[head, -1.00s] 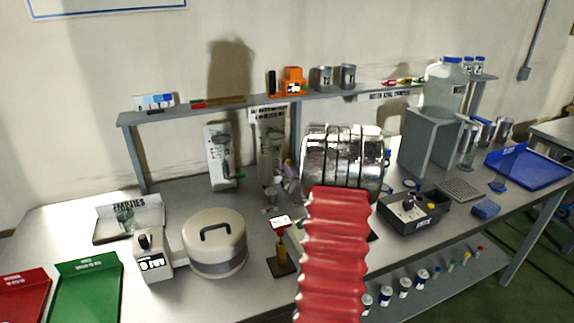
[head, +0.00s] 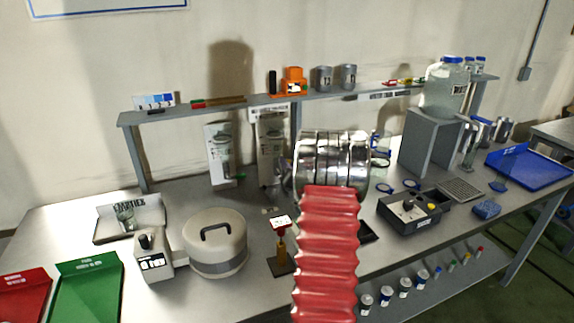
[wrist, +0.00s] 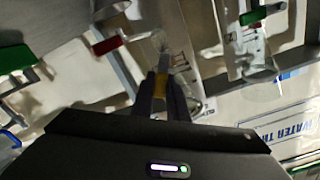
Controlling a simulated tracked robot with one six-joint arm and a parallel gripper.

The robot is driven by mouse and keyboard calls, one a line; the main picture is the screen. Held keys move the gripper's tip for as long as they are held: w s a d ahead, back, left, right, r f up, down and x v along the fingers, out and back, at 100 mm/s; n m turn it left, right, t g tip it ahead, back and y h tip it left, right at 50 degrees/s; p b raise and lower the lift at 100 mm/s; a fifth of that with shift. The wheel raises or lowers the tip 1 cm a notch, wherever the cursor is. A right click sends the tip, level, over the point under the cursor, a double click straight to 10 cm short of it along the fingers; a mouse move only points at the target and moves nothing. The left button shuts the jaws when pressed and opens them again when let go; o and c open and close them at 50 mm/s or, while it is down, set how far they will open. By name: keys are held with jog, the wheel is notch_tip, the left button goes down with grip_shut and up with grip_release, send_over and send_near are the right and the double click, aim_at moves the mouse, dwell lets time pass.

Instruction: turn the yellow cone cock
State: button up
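The yellow cone cock (wrist: 160,85) shows in the wrist view as a small yellow piece between the two dark fingers of my gripper (wrist: 161,80). The fingers lie close along both sides of it, and I see no gap, so my gripper looks shut on it. Clear glass (wrist: 162,48) lies just beyond the fingertips. In the head view my red and silver arm reaches to the back of the bench and hides the gripper and the cock. A stand with glassware (head: 270,145) rises just left of the arm.
In the wrist view a green handle (wrist: 262,14) and a red handle (wrist: 106,45) lie near the fingers. A second glassware stand (head: 219,155) is further left. A round lidded vessel (head: 215,245) and a black control box (head: 413,212) flank the arm. A shelf (head: 215,106) runs behind.

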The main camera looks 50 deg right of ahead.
jog(key=shift+s+d+f+m, duration=0.1)
jog(key=shift+d+m, duration=0.05)
jog(key=shift+m, duration=0.25)
grip_shut()
jog(key=m, duration=0.2)
jog(key=d+f+m, duration=0.1)
jog(key=m, duration=0.1)
jog(key=shift+s, duration=0.35)
jog(key=shift+s+d+f+m, duration=0.15)
jog(key=shift+f+m, duration=0.25)
jog(key=shift+m, duration=0.7)
jog(key=shift+s+d+f+m, duration=0.15)
jog(key=shift+f+m, duration=0.25)
jog(key=shift+m, duration=0.7)
jog(key=shift+w, duration=0.1)
jog(key=shift+o, duration=2.2)
grip_release()
jog(key=shift+a, duration=0.1)
